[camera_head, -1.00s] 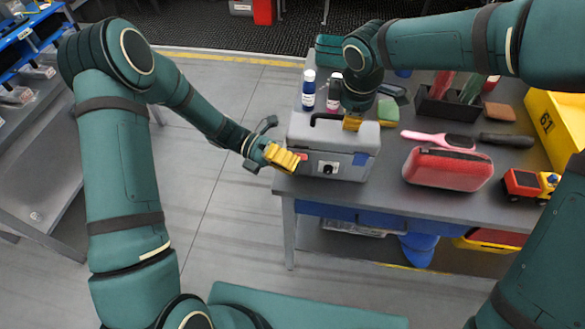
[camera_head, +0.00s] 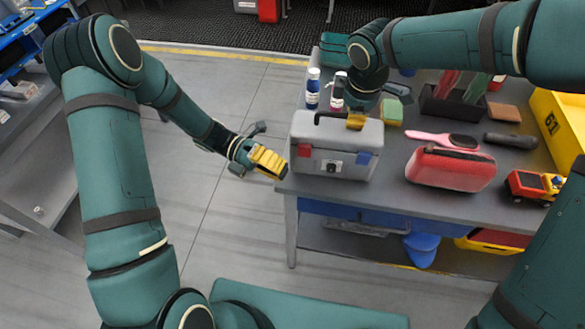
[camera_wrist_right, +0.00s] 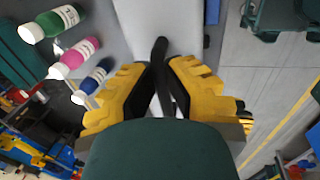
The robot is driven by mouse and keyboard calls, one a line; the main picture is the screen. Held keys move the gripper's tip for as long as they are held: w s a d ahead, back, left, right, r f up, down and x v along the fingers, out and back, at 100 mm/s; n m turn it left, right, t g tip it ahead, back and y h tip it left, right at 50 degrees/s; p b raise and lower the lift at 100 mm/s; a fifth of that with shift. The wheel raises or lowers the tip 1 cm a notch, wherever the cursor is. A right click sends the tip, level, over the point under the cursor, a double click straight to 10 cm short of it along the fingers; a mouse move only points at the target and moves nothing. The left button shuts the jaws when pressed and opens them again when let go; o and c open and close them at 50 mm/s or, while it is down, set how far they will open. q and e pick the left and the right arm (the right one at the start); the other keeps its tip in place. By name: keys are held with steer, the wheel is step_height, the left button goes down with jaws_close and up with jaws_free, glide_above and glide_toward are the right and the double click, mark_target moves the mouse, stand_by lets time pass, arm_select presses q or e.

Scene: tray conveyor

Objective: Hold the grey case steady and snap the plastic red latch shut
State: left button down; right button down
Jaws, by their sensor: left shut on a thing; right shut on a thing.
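The grey case (camera_head: 335,136) stands upright near the table's left front corner. Its red latch (camera_head: 304,151) sits at the left of the front face and looks flat against it, though it is small here. A blue latch (camera_head: 362,158) is at the right. My left gripper (camera_head: 270,162) is just left of the case, apart from the red latch. Its yellow fingers are together, with nothing visible between them. My right gripper (camera_head: 356,120) is shut on the case's black handle (camera_head: 331,116). In the right wrist view the handle (camera_wrist_right: 160,52) lies between the fingers (camera_wrist_right: 161,72).
A sponge (camera_head: 392,112), a pink brush (camera_head: 440,138), a red case (camera_head: 450,168) and a toy truck (camera_head: 533,186) lie to the right. The floor left of the table is clear.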

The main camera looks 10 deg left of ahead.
steer(key=shift+s+f, duration=0.15)
steer(key=shift+f, duration=0.1)
arm_select(q)
steer(key=v, duration=0.6)
steer(key=shift+a+f, duration=0.15)
steer(key=shift+f, duration=0.05)
arm_select(e)
steer(key=c, duration=1)
jaws_free()
arm_select(q)
steer(key=shift+w, duration=0.1)
arm_select(e)
steer(key=shift+r, duration=0.15)
